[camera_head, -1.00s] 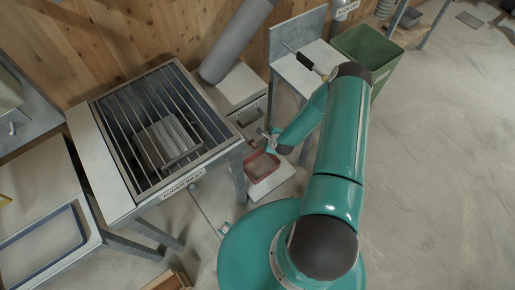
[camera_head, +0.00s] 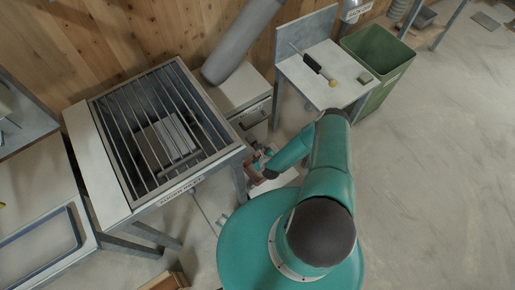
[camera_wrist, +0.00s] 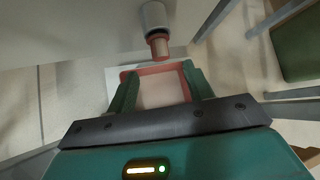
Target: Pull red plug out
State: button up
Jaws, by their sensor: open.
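The red plug (camera_wrist: 158,44) shows in the wrist view as a short red end on a pale round outlet (camera_wrist: 154,16). My gripper (camera_wrist: 160,72) is open, with its two green fingers apart and nothing held. The plug is beyond the fingertips, near the middle of the gap but apart from them. A red-rimmed tray (camera_wrist: 176,69) lies below, showing between the fingers. In the head view my gripper (camera_head: 260,158) is low beside the mixer's right side, and the plug cannot be made out clearly there.
A small table (camera_head: 350,90) with a dark-handled tool (camera_head: 312,63) stands at the back right, beside a green bin (camera_head: 385,50). Table legs flank the space.

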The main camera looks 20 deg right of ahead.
jog(key=x, duration=0.8)
grip_shut()
jog(key=shift+s, duration=0.15)
dwell(0.3)
jog(key=shift+s+d+f, duration=0.15)
jog(key=shift+s, duration=0.55)
jog(key=shift+s, duration=0.2)
jog(key=shift+s+d+f, duration=0.1)
jog(key=shift+s+d, duration=0.15)
jog(key=shift+s, duration=0.95)
jog(key=shift+s+d+f, duration=0.1)
jog(key=shift+s+d, duration=0.1)
jog(key=shift+s, duration=0.95)
